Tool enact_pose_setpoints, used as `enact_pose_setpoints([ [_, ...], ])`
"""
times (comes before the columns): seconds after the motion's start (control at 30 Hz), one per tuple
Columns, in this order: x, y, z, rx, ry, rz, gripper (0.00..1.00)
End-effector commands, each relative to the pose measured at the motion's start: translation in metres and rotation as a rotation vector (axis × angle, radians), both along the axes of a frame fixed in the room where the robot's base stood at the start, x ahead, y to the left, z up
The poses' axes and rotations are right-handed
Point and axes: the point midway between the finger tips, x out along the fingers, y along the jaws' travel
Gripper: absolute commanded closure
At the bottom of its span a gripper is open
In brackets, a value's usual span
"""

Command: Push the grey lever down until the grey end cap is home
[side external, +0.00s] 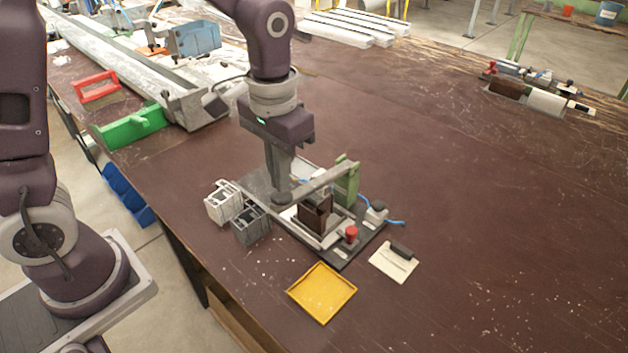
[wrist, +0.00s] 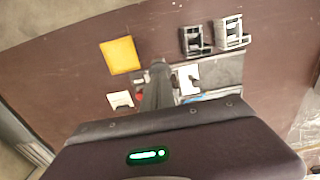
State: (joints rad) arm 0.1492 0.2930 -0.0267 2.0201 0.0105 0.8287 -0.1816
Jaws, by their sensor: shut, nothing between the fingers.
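The grey lever (side external: 322,180) runs from a green post (side external: 347,182) across the dark clamp fixture to a round knob at its near-left end. My gripper (side external: 279,186) is shut and points down at that knob end; its tips appear at or on it, but contact is not certain. In the wrist view my gripper (wrist: 158,68) covers much of the lever and fixture. A dark brown block (side external: 315,214) sits in the fixture below the lever. I cannot clearly pick out the grey end cap or tell how it is seated.
Two grey profile pieces (side external: 236,213) stand left of the fixture. A yellow tray (side external: 322,292) and a white plate with a dark strip (side external: 393,264) lie in front. A red knob (side external: 351,233) is at the fixture's front corner.

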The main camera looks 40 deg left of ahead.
Motion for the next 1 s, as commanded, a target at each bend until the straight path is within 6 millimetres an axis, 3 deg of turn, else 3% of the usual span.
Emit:
enact_pose_setpoints([
  [0.4, 0.0, 0.0, -0.001, 0.0, 0.001, 0.0, 1.0],
  [1.0, 0.0, 0.0, -0.029, 0.0, 0.0, 0.0, 1.0],
])
